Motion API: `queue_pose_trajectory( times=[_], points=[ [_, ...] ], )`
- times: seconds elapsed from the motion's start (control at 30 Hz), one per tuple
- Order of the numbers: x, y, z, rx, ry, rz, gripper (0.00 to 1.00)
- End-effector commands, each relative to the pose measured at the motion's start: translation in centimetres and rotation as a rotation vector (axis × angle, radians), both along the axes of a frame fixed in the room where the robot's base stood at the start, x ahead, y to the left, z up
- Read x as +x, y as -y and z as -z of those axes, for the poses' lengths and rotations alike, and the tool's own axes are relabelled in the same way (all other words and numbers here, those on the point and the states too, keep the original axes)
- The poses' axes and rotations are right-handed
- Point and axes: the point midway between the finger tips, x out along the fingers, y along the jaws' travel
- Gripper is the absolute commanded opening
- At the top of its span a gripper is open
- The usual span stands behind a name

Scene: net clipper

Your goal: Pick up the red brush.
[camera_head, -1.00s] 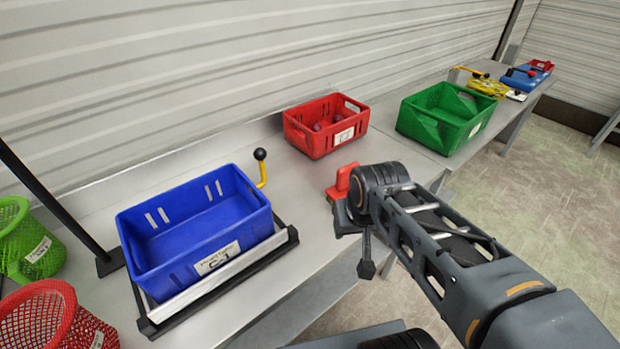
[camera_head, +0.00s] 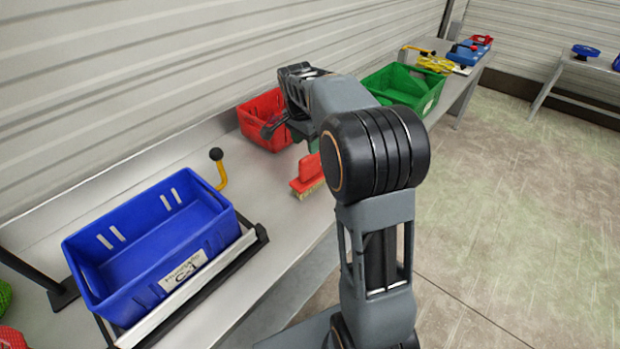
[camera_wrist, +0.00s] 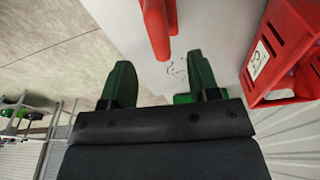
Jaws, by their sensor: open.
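The red brush (camera_head: 305,178) lies on the metal bench in the head view, bristles down, in front of the red crate. In the wrist view its red handle (camera_wrist: 159,30) shows at the top, beyond the fingertips and in line with the gap between them. My gripper (camera_wrist: 161,80) has two green fingers set apart with nothing between them. In the head view my arm reaches over the bench, and the green fingers are mostly hidden behind it, near the brush and the red crate. The brush's right end is partly hidden by my arm.
The red crate (camera_head: 262,122) stands close behind the brush; it also shows at right in the wrist view (camera_wrist: 262,88). A blue crate (camera_head: 150,240) sits on a stand at left, beside a yellow lever with black knob (camera_head: 217,165). A green crate (camera_head: 425,103) stands farther back.

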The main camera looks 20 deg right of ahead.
Motion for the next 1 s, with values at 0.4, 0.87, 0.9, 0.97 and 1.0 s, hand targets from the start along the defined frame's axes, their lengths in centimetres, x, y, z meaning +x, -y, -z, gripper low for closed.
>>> queue_pose_trajectory(
  times=[0.4, 0.87, 0.9, 0.97, 1.0],
  points=[
    [0.1, 0.7, 4.0, -0.001, 0.001, 0.0, 0.55],
    [0.3, 1.4, 8.9, -0.001, 0.001, -0.001, 0.55],
    [0.3, 1.4, 9.0, -0.001, 0.001, -0.001, 0.55],
    [0.3, 1.4, 9.1, -0.001, 0.001, -0.001, 0.55],
    [0.3, 1.4, 9.1, 0.0, 0.002, -0.001, 0.55]
  ],
)
